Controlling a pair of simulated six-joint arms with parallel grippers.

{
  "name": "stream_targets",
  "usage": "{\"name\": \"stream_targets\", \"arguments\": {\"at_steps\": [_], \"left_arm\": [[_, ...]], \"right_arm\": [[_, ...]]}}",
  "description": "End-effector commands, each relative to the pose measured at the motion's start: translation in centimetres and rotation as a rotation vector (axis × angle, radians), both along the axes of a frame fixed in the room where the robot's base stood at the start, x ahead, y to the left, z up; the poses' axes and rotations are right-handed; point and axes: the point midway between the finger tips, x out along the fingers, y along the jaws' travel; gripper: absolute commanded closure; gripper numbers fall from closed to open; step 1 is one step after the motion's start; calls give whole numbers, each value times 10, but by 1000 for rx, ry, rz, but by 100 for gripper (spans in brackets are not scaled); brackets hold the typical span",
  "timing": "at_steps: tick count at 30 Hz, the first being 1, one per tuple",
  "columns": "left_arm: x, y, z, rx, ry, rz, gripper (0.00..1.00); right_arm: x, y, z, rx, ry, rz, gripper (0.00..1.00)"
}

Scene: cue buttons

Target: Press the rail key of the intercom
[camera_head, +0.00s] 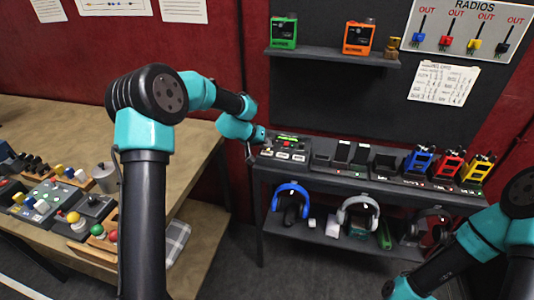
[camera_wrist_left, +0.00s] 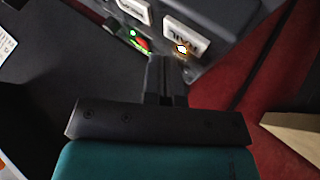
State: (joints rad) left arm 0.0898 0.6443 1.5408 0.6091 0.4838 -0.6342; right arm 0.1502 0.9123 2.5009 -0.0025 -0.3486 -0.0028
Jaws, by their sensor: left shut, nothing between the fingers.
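The intercom (camera_head: 285,149) is a dark box with white keys and small green and red lights, at the left end of the shelf top. In the left wrist view its rail key (camera_wrist_left: 187,37) is a white, labelled block with a bright lamp beside it. Another white key (camera_wrist_left: 136,10) is partly cut off at the top edge. My left gripper (camera_wrist_left: 166,58) is shut and empty, its tips close to the rail key. I cannot tell whether they touch. In the head view the left gripper (camera_head: 250,154) is small, at the intercom's left side.
Handsets and blue, red and yellow radios (camera_head: 450,164) stand right of the intercom. Headphones (camera_head: 290,198) lie on the lower shelf. A wooden table (camera_head: 70,125) with several button boxes is at left. Green and orange radios (camera_head: 359,38) sit on the wall shelf.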

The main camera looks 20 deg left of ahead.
Motion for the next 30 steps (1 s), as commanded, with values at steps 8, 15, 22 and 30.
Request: {"name": "stream_targets", "arguments": {"at_steps": [8,15,22,30], "left_arm": [[0,0,16,0,-2,0,100],[0,0,35,0,-1,0,100],[0,0,49,0,-2,0,100],[0,0,50,0,-1,1,100]], "right_arm": [[0,0,0,0,0,0,57],[0,0,0,0,0,0,57],[0,0,0,0,0,0,57],[0,0,0,0,0,0,57]]}}
